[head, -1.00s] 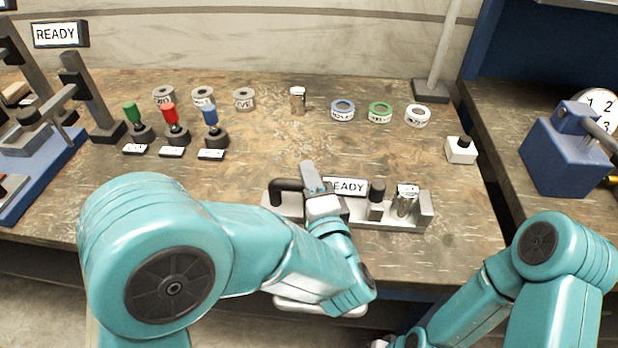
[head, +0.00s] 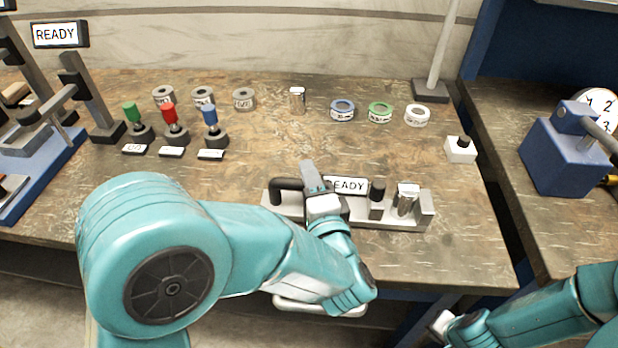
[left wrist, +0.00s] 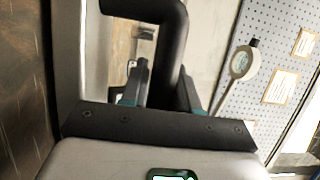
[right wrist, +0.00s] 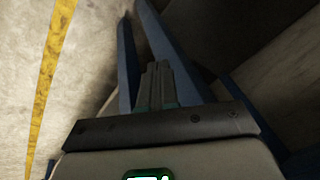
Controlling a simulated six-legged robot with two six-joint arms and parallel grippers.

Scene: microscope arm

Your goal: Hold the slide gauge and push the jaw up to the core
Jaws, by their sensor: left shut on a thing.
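The slide gauge (head: 352,213) is a grey metal bar near the table's front edge. It has a black bent handle (head: 286,184) at its left, a jaw with a black knob (head: 377,189) right of middle, and a fixed end block (head: 426,209). The shiny core (head: 406,199) stands between the jaw and the end block. My left gripper (head: 311,180) is shut on the handle, which shows between its fingers in the left wrist view (left wrist: 172,60); it hides part of the gauge. My right gripper (right wrist: 155,80) is shut and empty, low beyond the table's front edge.
A white block with a black knob (head: 461,150) stands right of the gauge. Tape rings (head: 380,112), another shiny cylinder (head: 297,100) and coloured-handled tools (head: 171,124) stand farther back. A blue device (head: 565,155) is on the right bench. The table behind the gauge is clear.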

